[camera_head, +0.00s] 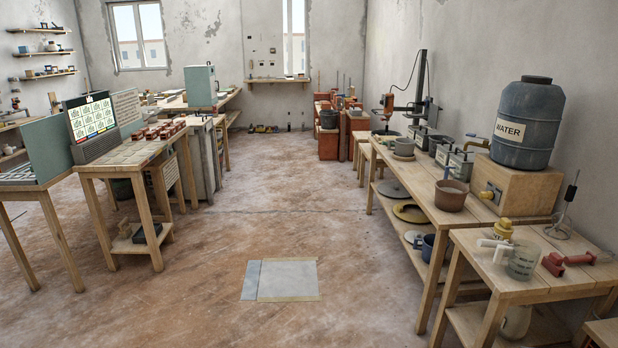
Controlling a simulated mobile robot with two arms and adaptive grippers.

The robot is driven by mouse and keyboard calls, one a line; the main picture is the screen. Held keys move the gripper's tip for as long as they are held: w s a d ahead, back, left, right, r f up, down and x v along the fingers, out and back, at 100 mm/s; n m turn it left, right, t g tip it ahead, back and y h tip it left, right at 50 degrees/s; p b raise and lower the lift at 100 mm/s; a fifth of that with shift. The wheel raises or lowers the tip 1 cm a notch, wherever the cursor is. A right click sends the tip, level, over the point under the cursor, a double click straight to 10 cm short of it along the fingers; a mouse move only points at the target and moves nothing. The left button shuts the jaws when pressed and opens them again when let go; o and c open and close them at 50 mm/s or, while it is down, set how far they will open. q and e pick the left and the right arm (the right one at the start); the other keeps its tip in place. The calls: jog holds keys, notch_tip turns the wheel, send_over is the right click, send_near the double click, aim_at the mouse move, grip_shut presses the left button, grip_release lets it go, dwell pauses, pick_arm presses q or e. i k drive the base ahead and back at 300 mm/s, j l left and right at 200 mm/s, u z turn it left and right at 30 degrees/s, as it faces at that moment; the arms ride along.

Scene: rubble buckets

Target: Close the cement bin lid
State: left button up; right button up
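Neither of my grippers is in view. Several small grey metal bins (461,164) stand in a row along the right bench, in front of the wall. Some have dark handles or lids at the top. I see no readable label on them, so I cannot tell which one is the cement bin. They are too small to tell whether a lid is open or shut.
The right bench (437,187) also holds a brown bucket (451,197) and a blue WATER barrel (527,122) on a wooden box. A nearer table (540,285) holds a clear beaker (523,262). The middle floor is clear around a flat grey panel (286,280).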

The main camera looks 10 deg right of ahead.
aim_at(433, 115)
jog(key=i+j+z, duration=0.1)
jog(key=i, duration=1.9)
jog(key=i+z, duration=0.15)
jog(key=i, duration=0.5)
jog(key=i+j+z, duration=0.15)
jog(key=i, duration=0.55)
jog(key=i+j+z, duration=0.15)
jog(key=i, duration=0.5)
jog(key=i+z, duration=0.35)
jog(key=i+j+z, duration=0.15)
jog(key=i+z, duration=0.25)
jog(key=i, duration=0.15)
jog(key=i+j+z, duration=0.35)
jog(key=i+j, duration=0.2)
jog(key=j, duration=0.2)
jog(key=i+j, duration=0.2)
jog(key=j, duration=0.2)
jog(key=i+j, duration=0.2)
jog(key=j, duration=0.2)
jog(key=i+j, duration=0.2)
jog(key=j, duration=0.2)
jog(key=z, duration=0.05)
